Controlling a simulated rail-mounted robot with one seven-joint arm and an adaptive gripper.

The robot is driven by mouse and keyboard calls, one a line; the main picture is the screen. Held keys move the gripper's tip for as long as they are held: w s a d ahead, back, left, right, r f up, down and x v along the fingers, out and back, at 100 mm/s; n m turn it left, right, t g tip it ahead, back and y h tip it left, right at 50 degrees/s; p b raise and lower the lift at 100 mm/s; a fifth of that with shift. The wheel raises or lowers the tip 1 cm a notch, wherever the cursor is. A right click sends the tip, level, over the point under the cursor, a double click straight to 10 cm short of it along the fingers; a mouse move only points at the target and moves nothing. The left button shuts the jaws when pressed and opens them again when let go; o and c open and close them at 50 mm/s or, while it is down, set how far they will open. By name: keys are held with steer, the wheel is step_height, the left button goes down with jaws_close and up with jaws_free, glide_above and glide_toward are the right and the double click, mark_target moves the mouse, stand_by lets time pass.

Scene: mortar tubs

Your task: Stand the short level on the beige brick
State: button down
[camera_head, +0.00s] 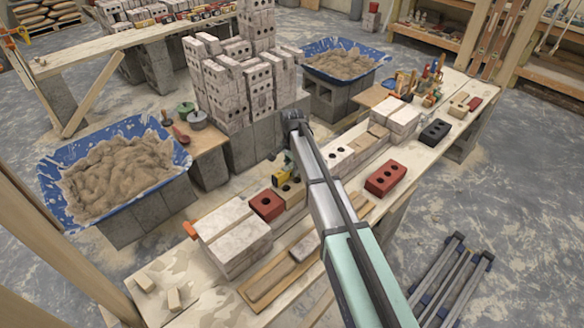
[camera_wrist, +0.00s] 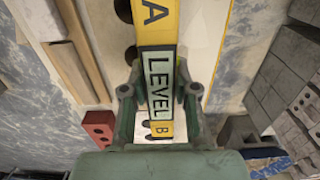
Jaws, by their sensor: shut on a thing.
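The short level is a yellow bar marked A, LEVEL and B in the wrist view (camera_wrist: 157,25). My gripper (camera_wrist: 161,92) is shut on it, a finger on each side of its middle. In the head view the level (camera_head: 283,178) shows small and yellow beside my arm's end, which hides most of my gripper. A pale beige brick (camera_head: 295,192) with holes shows just below the level, next to a red brick (camera_head: 267,204). In the wrist view a pale surface with dark holes lies under the level. I cannot tell whether the level touches it.
A pale holed brick (camera_head: 338,151), a red holed brick (camera_head: 385,178) and a black brick (camera_head: 435,132) are on the bench along my arm. A white block stack (camera_head: 232,236) stands at the near left. Blue mortar tubs (camera_head: 115,165) and a tall brick stack (camera_head: 238,88) stand behind.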

steer(key=shift+f, duration=0.4)
stand_by(0.5)
steer(key=c, duration=0.8)
jaws_free()
steer(key=shift+r, duration=0.1)
step_height(320, 180, up, 12)
steer(key=shift+f, duration=0.1)
steer(key=s+d+f+n, duration=0.4)
steer(key=s+d+f, duration=0.7)
steer(key=s, duration=0.4)
steer(key=s+d+f+n, duration=0.5)
steer(key=s+d+f, duration=0.7)
steer(key=s, duration=0.2)
steer(key=s+f+g, duration=0.3)
steer(key=s+f, duration=0.6)
steer(key=s, duration=0.5)
steer(key=s+f+g, duration=0.3)
steer(key=s+f, duration=0.6)
steer(key=s, duration=0.5)
steer(key=shift+s+g, duration=0.35)
steer(key=shift+g, duration=0.05)
